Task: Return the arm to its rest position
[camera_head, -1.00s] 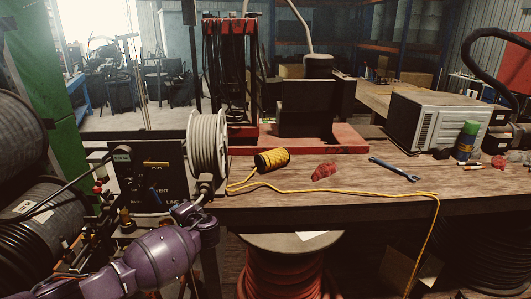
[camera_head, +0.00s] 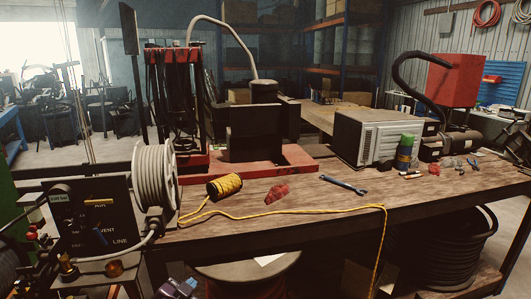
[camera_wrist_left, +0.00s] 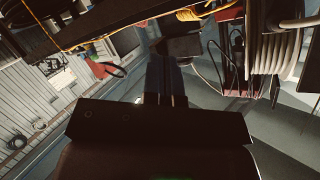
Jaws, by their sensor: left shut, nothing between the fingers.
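My left gripper (camera_head: 178,288) shows only in part at the bottom edge of the head view, a small purple and dark piece below the front edge of the workbench. In the left wrist view its dark fingers (camera_wrist_left: 167,80) are together, with nothing between them. It is apart from the bench objects. My right gripper is in neither view.
The workbench (camera_head: 420,190) carries a yellow rope spool (camera_head: 224,186), a red rag (camera_head: 278,194), a wrench (camera_head: 343,185) and a grey box machine (camera_head: 375,138). A control panel (camera_head: 92,218) and white hose reel (camera_head: 155,175) stand at left. Yellow rope hangs over the front edge.

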